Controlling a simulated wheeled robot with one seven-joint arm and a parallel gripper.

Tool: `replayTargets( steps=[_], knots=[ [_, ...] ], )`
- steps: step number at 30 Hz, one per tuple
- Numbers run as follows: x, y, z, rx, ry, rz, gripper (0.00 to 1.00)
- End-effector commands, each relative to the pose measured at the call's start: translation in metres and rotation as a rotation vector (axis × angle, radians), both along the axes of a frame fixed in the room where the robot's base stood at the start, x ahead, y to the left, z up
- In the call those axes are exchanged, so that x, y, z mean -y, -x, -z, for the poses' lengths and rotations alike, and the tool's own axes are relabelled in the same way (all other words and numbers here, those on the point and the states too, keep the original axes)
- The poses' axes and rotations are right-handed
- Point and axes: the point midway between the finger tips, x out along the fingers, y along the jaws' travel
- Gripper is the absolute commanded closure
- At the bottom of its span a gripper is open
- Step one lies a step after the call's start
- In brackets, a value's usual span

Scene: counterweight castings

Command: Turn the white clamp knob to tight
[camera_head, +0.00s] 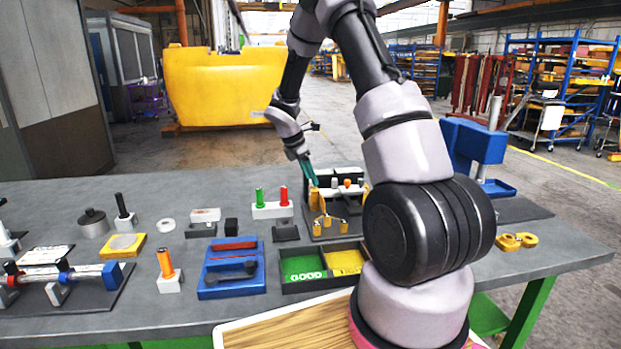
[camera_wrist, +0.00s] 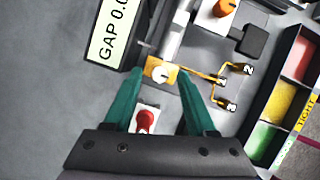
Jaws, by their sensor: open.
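In the wrist view, a small white knob (camera_wrist: 161,73) sits on an orange-yellow plate (camera_wrist: 174,72) on the dark fixture. I take it for the clamp knob. My gripper (camera_wrist: 158,77) is open, with one teal fingertip to each side of the knob in the picture. I cannot tell the height gap, and no contact shows. In the head view, my gripper (camera_head: 310,174) points down at the left side of the fixture (camera_head: 337,226) on the bench. The white clamp knob cannot be made out clearly there.
A red peg (camera_wrist: 145,120) stands below the knob, between the fingers in the wrist view. A "GAP 0.0" panel (camera_wrist: 112,38) is at upper left. Yellow numbered pieces (camera_wrist: 222,82) and an orange knob (camera_wrist: 225,7) lie right. Sorting bins (camera_head: 303,268) stand in front of the fixture.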

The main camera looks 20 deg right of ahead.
Motion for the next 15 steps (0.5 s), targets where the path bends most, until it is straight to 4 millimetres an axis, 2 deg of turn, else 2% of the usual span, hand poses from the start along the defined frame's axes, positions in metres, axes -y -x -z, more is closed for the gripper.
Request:
replayTargets(
  steps=[3, 11, 12, 14, 15],
  knots=[
    [0.0028, 0.0001, 0.0065, -0.001, 0.000, 0.000, 0.44],
    [0.0033, -0.0001, 0.0078, 0.000, 0.000, 0.000, 0.44],
    [0.0033, -0.0001, 0.0077, 0.000, 0.000, 0.000, 0.47],
    [0.0033, -0.0001, 0.0077, 0.000, 0.000, 0.000, 0.70],
    [0.0033, -0.0001, 0.0076, 0.000, 0.000, 0.001, 0.86]
  ],
)
